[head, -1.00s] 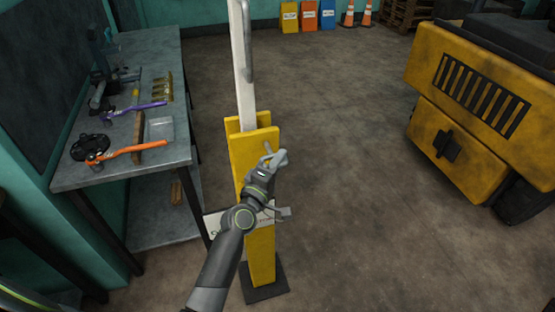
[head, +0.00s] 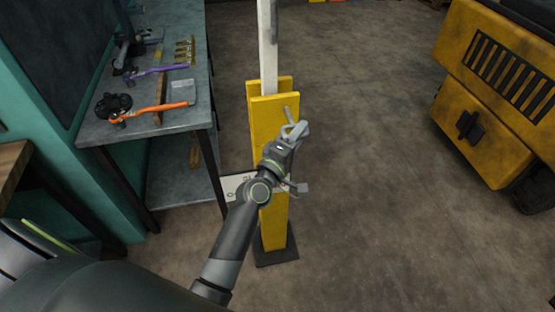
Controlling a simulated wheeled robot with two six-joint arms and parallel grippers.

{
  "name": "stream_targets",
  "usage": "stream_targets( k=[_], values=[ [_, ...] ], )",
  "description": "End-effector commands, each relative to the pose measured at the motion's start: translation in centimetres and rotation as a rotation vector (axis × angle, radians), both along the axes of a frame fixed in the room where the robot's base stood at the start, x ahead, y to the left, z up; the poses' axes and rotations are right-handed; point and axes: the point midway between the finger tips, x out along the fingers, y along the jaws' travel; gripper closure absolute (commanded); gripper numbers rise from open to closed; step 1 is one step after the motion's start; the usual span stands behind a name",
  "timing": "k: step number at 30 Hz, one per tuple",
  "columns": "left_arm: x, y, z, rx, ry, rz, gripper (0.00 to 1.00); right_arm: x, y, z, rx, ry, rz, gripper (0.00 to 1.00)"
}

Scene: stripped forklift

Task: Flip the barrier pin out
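The yellow barrier post (head: 272,120) stands on a dark base plate, with the pale barrier arm (head: 268,45) upright in its top. A short grey pin (head: 288,114) shows at the post's upper front face. My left gripper (head: 297,131) is in front of the post's right edge, just below and beside the visible pin end. Its fingers are small and partly overlap the pin area, so I cannot tell whether they touch it or how far they are apart. My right gripper is out of view.
A grey workbench (head: 170,120) at left holds an orange-handled tool (head: 155,109), a purple-handled tool (head: 160,70) and a small tray (head: 183,88). A pale sign (head: 236,186) sits behind my forearm. The yellow forklift body (head: 480,130) stands at right. Floor between is open.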

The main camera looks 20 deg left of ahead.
Motion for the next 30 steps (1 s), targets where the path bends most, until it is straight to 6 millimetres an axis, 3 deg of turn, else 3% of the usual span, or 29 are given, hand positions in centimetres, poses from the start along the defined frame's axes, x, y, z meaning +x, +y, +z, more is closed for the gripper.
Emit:
stream_targets(
  k=[21,30],
  values=[
    [-13.5,2.7,-1.9,0.0,0.0,0.001,0.66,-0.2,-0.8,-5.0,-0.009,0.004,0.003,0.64],
    [-15.8,3.1,-1.9,0.001,-0.002,0.0,0.66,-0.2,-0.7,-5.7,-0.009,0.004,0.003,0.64]
  ],
)
